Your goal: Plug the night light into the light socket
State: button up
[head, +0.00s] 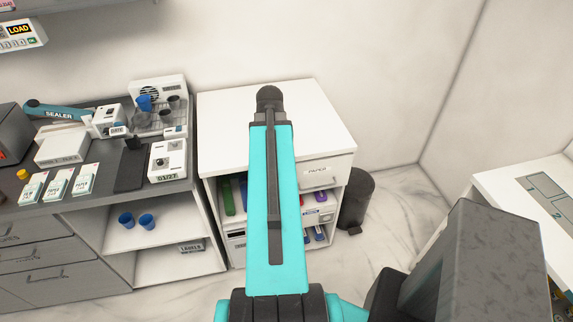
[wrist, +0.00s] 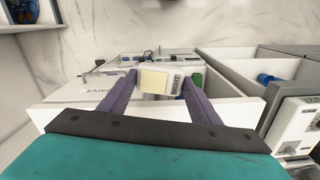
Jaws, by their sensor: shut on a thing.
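My gripper (wrist: 160,80) shows in the wrist view with its two dark purple fingers shut on a small cream and white block, which looks like the night light (wrist: 154,81). The block has a dark ribbed or marked patch on its right side. It is held in front of the white cabinet, and I cannot tell how far it is from the cabinet. In the head view my arm hides the gripper and the held block. I cannot make out the light socket in either view.
The white cabinet (head: 320,125) has a drawer and open shelves with coloured items. A dark bin (head: 357,200) stands to its right. On the left, a grey counter (head: 60,205) carries several devices and boxes. A white table (head: 530,180) is at right. Floor between them is clear.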

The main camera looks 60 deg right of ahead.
jog(key=w+a+f+n+b, duration=0.1)
jog(key=w+a+n+b, duration=0.15)
jog(key=w+a, duration=0.8)
jog(key=w+a+f+n+b, duration=0.15)
jog(key=w+a+n, duration=0.25)
jog(key=w+a, duration=0.65)
jog(key=w+a+n+b, duration=0.1)
jog(key=w+a+n, duration=0.2)
jog(key=w+a, duration=0.2)
jog(key=w+a+r+n+b, duration=0.1)
jog(key=w+a+n, duration=0.3)
jog(key=a, duration=0.8)
jog(key=w+a+n+b, duration=0.2)
jog(key=w+a+n, duration=0.2)
jog(key=a, duration=0.5)
jog(key=shift+w+a+r+b, duration=0.15)
jog(key=shift+w+r+b, duration=0.15)
jog(key=shift+w, duration=0.5)
jog(key=shift+n, duration=0.25)
